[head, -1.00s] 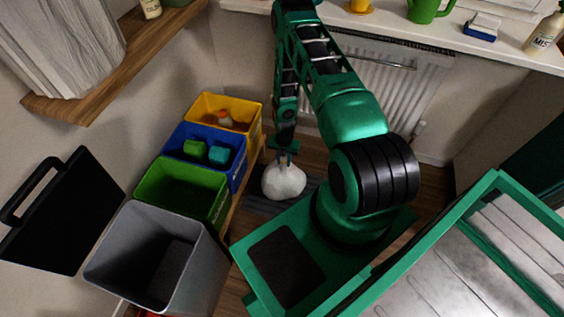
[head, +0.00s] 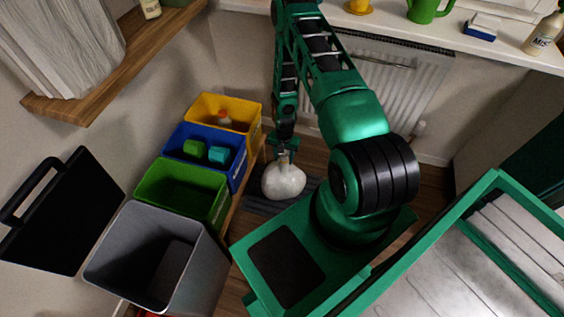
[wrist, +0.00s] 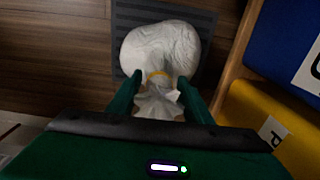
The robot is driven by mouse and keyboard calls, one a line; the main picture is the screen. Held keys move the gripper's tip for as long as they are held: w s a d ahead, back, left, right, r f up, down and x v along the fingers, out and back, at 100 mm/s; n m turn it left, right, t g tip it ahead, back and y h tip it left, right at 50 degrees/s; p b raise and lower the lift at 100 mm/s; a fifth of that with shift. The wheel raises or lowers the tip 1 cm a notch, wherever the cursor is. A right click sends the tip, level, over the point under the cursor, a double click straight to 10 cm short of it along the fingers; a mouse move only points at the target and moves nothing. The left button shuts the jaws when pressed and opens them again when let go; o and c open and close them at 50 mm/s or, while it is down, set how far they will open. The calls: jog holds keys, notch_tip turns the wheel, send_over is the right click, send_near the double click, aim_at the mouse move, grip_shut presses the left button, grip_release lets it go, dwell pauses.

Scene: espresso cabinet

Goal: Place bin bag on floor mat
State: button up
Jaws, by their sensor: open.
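The white bin bag (head: 284,181) sits on the dark grey floor mat (head: 252,204), beside the shelf of bins. In the wrist view the bag (wrist: 160,48) rests on the ribbed mat (wrist: 205,20), with a yellow tie around its neck and its gathered top toward me. My gripper (head: 285,153) is directly above the bag, pointing down. In the wrist view my gripper (wrist: 158,90) is open, with one green finger on each side of the bag's neck. Whether a finger touches the bag is hard to tell.
Yellow (head: 226,113), blue (head: 205,150) and green (head: 182,188) bins stand in a row on a wooden shelf left of the bag. An open grey bin (head: 150,262) is nearer. A radiator (head: 385,90) is behind. Wood floor (wrist: 50,50) lies beside the mat.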

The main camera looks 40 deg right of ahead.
notch_tip(320, 180, up, 10)
jog(key=shift+f, duration=0.25)
jog(key=s+d+r+n+h, duration=0.1)
jog(key=s+d+r, duration=0.1)
jog(key=r, duration=1.4)
jog(key=s+d+r+n, duration=0.1)
jog(key=s+d+r, duration=0.2)
jog(key=r, duration=1.3)
jog(key=s+a+r+n, duration=0.1)
jog(key=s+a+r, duration=0.3)
jog(key=s+r, duration=0.5)
jog(key=s+a+r+n+y, duration=0.1)
jog(key=s+a+r, duration=0.3)
jog(key=s+r, duration=0.6)
jog(key=s, duration=0.4)
